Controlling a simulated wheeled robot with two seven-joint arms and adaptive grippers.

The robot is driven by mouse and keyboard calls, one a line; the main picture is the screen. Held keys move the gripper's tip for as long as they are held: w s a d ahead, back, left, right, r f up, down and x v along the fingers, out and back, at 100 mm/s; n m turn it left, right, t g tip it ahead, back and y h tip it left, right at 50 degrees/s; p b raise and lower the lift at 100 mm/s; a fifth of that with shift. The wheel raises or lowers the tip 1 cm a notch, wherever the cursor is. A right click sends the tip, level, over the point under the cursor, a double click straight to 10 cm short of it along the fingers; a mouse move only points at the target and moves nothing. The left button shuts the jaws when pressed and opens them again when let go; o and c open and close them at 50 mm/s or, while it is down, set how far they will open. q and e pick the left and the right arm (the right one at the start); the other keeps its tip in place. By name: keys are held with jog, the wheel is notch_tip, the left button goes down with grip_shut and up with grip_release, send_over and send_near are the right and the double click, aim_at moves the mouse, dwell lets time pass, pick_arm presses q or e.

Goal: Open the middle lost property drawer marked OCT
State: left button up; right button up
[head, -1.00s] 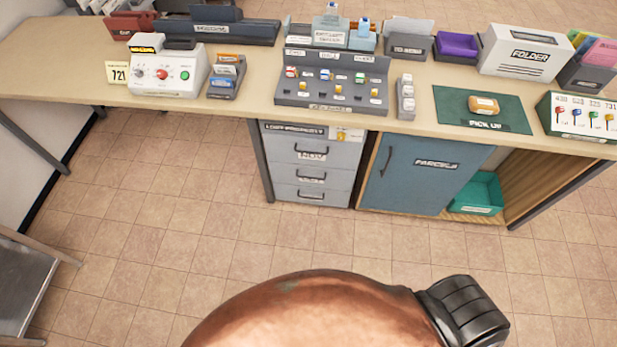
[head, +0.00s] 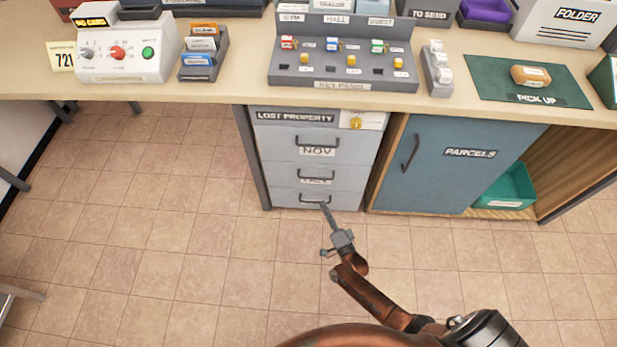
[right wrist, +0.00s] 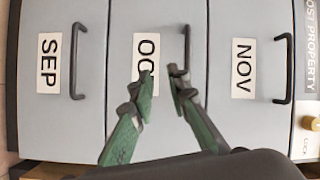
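The grey lost property drawer unit (head: 258,170) stands under the counter, its stacked drawers looking closed. The middle drawer marked OCT (head: 284,178) has a dark bar handle (head: 316,178). In the right wrist view, turned sideways, the OCT drawer (right wrist: 125,30) lies between SEP and NOV. My right gripper (head: 327,212) reaches up to the lower drawers from the front. In the right wrist view, its two green-grey fingers (right wrist: 160,80) are apart and empty, partly covering the OCT label. The OCT handle (right wrist: 187,47) is just beyond the right fingertip; contact cannot be told. My left gripper is out of view.
The NOV handle (head: 317,139) is above and the SEP handle (head: 315,198) below. A blue PARCELS door (head: 450,165) is right of the unit, with a teal bin (head: 505,188) beyond. The tiled floor (head: 150,250) in front is clear. The counter edge (head: 200,98) overhangs.

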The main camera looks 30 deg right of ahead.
aim_at(315, 178)
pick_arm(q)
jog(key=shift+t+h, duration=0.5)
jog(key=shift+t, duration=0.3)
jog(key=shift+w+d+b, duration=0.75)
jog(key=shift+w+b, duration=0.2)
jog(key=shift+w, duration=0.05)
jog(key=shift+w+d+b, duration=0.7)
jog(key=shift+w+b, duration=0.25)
pick_arm(e)
jog(key=shift+w+d+r+m+t+h, duration=0.3)
jog(key=shift+w+r+m, duration=0.45)
jog(key=shift+w, duration=1.2)
jog(key=shift+w+d+r+m+t+h, duration=0.35)
jog(key=shift+w+r, duration=0.6)
jog(key=shift+w, duration=0.95)
jog(key=shift+w+d+r+m+t+h, duration=0.25)
jog(key=shift+w+r+m, duration=0.55)
jog(key=shift+w, duration=1.15)
jog(key=shift+a, duration=0.1)
jog(key=shift+c, duration=0.3)
grip_shut()
